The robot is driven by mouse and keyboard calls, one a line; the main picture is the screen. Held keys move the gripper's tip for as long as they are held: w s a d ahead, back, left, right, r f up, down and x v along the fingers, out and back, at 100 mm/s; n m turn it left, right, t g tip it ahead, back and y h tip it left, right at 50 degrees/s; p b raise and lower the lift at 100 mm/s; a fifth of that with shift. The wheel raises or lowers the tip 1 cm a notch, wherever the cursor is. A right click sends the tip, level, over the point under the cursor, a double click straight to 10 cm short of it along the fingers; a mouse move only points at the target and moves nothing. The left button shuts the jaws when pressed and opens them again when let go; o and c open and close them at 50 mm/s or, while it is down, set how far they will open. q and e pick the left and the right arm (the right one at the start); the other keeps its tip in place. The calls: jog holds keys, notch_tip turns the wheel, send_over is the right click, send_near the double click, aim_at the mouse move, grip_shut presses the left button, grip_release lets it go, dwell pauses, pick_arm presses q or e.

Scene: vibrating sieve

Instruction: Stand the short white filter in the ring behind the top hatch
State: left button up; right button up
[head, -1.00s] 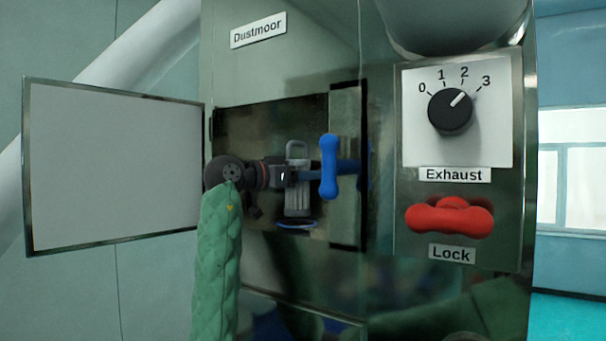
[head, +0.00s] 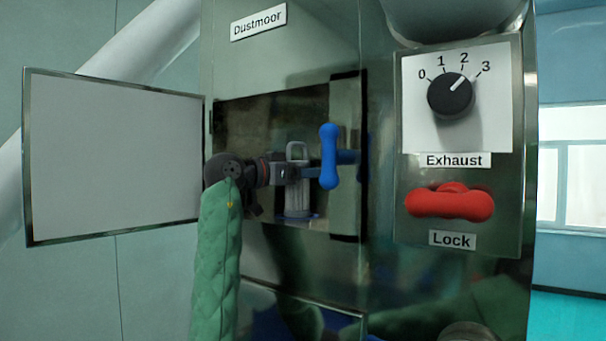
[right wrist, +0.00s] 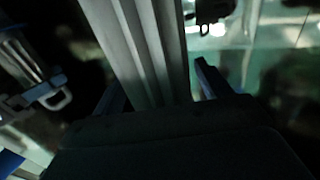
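The short white filter (head: 298,201) is a pale ribbed cylinder with a loop handle on top. It stands upright inside the open top hatch, its foot at the blue ring (head: 311,218); whether it is fully seated is hidden. My right gripper (head: 294,173), on the green-sleeved arm, reaches in from the left at the filter's upper part. My left gripper is not in view.
The hatch door (head: 112,160) stands open to the left. A blue handle (head: 329,158) sits at the opening's right side. The exhaust dial (head: 451,95) and red lock handle (head: 449,202) are on the panel to the right.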

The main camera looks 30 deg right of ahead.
jog(key=shift+r+p, duration=0.7)
jog(key=shift+p, duration=0.1)
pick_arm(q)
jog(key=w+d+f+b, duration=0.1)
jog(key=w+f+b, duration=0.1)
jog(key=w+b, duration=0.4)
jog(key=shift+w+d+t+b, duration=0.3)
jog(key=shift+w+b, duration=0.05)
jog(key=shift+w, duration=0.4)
pick_arm(e)
jog(key=a, duration=1.2)
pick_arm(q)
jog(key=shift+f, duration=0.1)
pick_arm(e)
jog(key=shift+f, duration=0.1)
